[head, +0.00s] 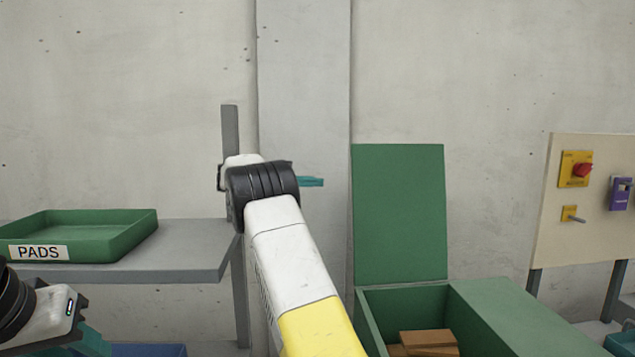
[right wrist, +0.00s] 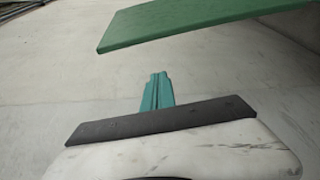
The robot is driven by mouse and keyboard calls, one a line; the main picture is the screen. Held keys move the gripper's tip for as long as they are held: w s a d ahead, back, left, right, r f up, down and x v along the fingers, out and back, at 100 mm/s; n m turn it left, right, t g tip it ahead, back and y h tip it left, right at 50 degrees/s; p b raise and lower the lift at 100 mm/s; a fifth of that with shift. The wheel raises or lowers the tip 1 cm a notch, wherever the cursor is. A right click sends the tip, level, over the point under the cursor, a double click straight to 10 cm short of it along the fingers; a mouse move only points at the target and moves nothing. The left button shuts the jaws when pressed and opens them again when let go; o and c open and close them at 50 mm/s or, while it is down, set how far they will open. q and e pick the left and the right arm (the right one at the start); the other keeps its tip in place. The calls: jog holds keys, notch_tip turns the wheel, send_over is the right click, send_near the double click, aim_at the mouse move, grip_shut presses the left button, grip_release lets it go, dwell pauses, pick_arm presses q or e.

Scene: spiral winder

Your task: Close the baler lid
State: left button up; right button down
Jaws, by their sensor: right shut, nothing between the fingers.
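The baler lid (head: 400,215) is a flat green panel standing upright, open, at the back of the green baler (head: 402,299). Brown blocks (head: 430,338) lie inside the open baler. My right gripper (head: 314,182) has teal fingers, shut and empty, pointing right toward the lid, to the left of its upper part with a visible gap. In the right wrist view the shut fingers (right wrist: 158,90) show below the lid's green edge (right wrist: 190,22), apart from it in the picture. My left gripper (head: 92,342) is partly cut off at the lower left; its jaws are unclear.
A grey shelf (head: 190,252) with a green PADS tray (head: 100,238) is at left. A grey post (head: 230,130) rises behind my right wrist. A control board (head: 590,230) with a red knob stands at right. Bare wall lies behind.

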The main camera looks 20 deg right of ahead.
jog(key=d, duration=1)
jog(key=shift+s+a+r, duration=0.1)
jog(key=shift+s+a, duration=0.35)
jog(key=shift+s, duration=0.3)
jog(key=shift+s+a+r, duration=0.1)
jog(key=shift+s+a, duration=0.35)
jog(key=shift+s, duration=0.25)
jog(key=shift+h, duration=0.3)
